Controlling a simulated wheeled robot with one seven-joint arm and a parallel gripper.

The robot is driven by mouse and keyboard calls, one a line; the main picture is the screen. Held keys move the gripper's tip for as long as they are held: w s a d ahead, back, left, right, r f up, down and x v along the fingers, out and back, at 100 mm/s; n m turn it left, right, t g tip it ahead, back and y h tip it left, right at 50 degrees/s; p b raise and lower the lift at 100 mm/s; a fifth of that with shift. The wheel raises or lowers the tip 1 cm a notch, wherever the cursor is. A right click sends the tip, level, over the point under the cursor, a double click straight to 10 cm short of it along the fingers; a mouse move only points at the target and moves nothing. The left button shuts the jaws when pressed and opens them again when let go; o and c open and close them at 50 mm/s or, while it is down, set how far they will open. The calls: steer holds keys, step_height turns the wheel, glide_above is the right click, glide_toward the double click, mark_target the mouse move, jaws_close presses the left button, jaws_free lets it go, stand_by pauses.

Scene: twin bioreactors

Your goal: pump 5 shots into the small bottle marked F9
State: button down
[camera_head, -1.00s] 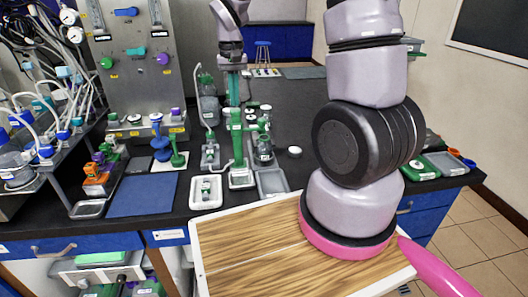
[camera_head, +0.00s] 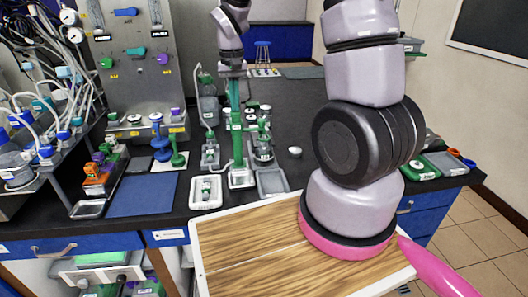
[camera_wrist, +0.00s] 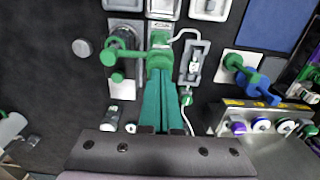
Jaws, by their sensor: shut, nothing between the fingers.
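A green pump stand (camera_head: 241,177) stands upright on the dark bench, with a clear bottle (camera_head: 261,152) beside its column under green side arms. Lettering is too small to read, so I cannot tell which bottle is F9. My gripper (camera_head: 235,110) is shut and empty, its long teal fingers pointing down over the top of the stand. In the wrist view my gripper's fingertips (camera_wrist: 160,70) meet at the green pump head (camera_wrist: 160,55). I cannot tell whether they touch it. The bottle (camera_wrist: 122,40) is partly hidden by green arms there.
A white tray (camera_head: 196,203) holding a small bottle and an empty grey tray (camera_head: 272,194) lie at the bench front. A blue mat (camera_head: 143,195) lies left. A tubing-fitted vessel (camera_head: 210,154) stands close left of the pump. A loose pale cap (camera_head: 295,152) lies on clear bench to the right.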

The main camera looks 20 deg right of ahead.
steer(key=shift+f, duration=0.85)
steer(key=shift+r, duration=1.8)
steer(key=shift+f, duration=1.8)
steer(key=shift+r, duration=1.8)
